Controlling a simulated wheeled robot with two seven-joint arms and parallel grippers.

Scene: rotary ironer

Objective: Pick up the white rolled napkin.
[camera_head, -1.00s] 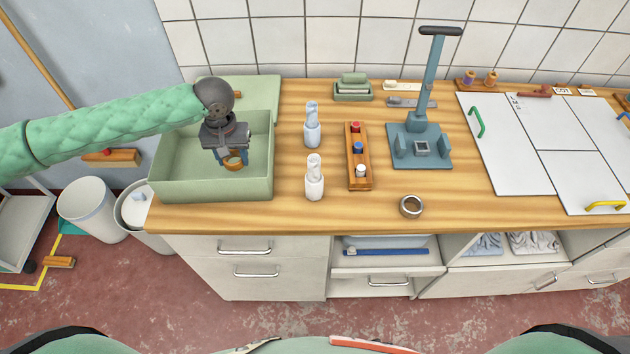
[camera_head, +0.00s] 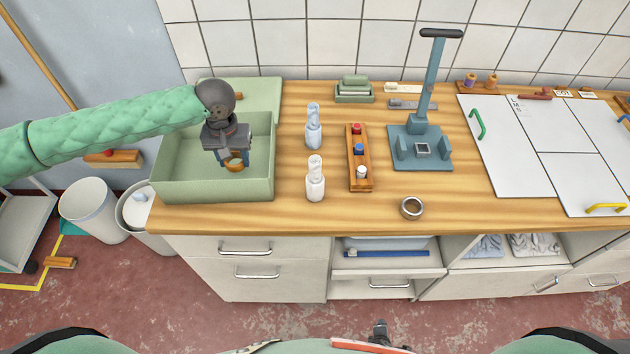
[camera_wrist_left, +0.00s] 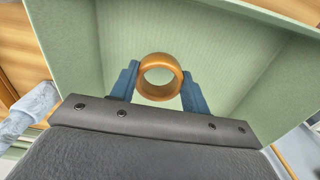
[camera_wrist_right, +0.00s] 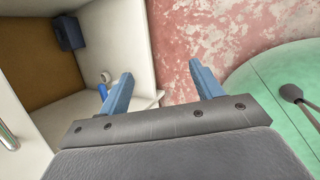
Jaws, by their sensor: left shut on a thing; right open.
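The white rolled napkin (camera_head: 315,180) stands upright on the wooden counter, right of the green basin. A bluish rolled napkin (camera_head: 313,128) stands behind it; a pale bluish cloth shape also shows at the left of the left wrist view (camera_wrist_left: 30,112). My left gripper (camera_head: 233,160) is inside the basin, shut on a copper-coloured ring (camera_wrist_left: 160,78), which sits between its blue fingers. My right gripper (camera_wrist_right: 160,88) is open and empty, low in front of the counter, with the floor and an open cabinet beyond it.
The green basin (camera_head: 163,188) has raised walls around my left gripper. A wooden rack (camera_head: 361,183) with coloured pieces stands right of the napkins, and a dark ring (camera_head: 411,208) lies near the front edge. A blue-grey press stand (camera_head: 426,110) and white panels (camera_head: 510,150) are further right.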

